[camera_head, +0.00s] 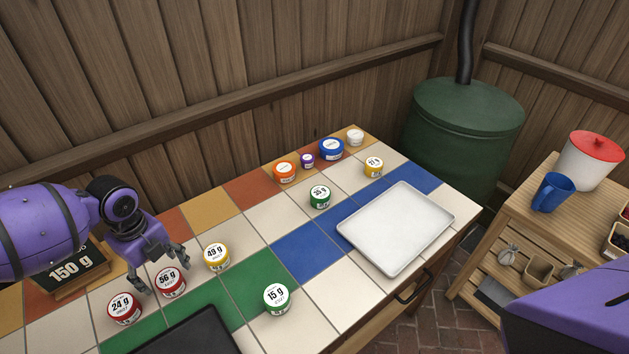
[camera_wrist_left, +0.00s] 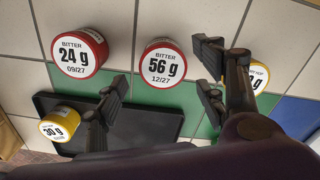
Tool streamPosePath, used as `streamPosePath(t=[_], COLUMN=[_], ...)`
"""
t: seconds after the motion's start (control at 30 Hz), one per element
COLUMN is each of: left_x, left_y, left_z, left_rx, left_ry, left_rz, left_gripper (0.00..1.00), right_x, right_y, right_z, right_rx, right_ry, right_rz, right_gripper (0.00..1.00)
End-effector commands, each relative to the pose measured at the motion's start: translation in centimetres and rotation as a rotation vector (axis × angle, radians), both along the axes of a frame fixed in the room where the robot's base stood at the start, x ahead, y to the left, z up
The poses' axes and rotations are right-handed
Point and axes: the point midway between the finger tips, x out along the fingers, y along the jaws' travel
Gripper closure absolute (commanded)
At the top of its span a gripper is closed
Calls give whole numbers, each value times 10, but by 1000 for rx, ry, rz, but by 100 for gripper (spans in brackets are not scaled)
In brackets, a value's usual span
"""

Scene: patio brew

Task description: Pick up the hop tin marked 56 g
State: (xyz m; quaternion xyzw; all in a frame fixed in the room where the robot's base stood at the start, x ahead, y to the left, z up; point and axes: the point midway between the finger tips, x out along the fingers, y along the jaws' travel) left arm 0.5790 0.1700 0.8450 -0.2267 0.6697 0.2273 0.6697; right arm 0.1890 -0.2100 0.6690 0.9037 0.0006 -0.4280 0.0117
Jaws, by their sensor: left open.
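The hop tin marked 56 g (camera_head: 171,281) is red with a white lid label. It stands upright on the tiled tabletop, between the red 24 g tin (camera_head: 124,309) and the yellow 49 g tin (camera_head: 216,257). My left gripper (camera_head: 165,273) is open just behind and above the 56 g tin, pointing down at it. In the left wrist view the 56 g tin (camera_wrist_left: 162,64) shows between the spread fingers, with no clear contact. The 24 g tin (camera_wrist_left: 79,58) is left of the fingers there. My right gripper is out of view.
A black sign reading 150 g (camera_head: 75,270) stands behind the red tins. A green 15 g tin (camera_head: 276,299) is to the right. A white tray (camera_head: 395,228) lies farther right.

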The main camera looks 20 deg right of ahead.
Motion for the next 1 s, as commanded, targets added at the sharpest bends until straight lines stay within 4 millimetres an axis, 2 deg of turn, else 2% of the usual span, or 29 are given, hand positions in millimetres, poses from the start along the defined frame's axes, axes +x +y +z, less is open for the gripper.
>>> streamPosePath(t=[0.3, 0.63, 0.9, 1.0], left_x=[-3, -3, -3, -3], left_y=[0, 0, 0, 0], left_z=[-43, -49, -49, -49], left_rx=[0, 0, 0, 0], left_ry=[-1, -3, -3, -3], left_rz=[0, 1, 1, 1], left_gripper=[36, 37, 72, 83], right_x=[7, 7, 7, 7], right_y=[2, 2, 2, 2], right_z=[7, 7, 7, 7], right_rx=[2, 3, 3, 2], right_ry=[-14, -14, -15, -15], right_rz=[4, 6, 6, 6], right_gripper=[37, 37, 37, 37])
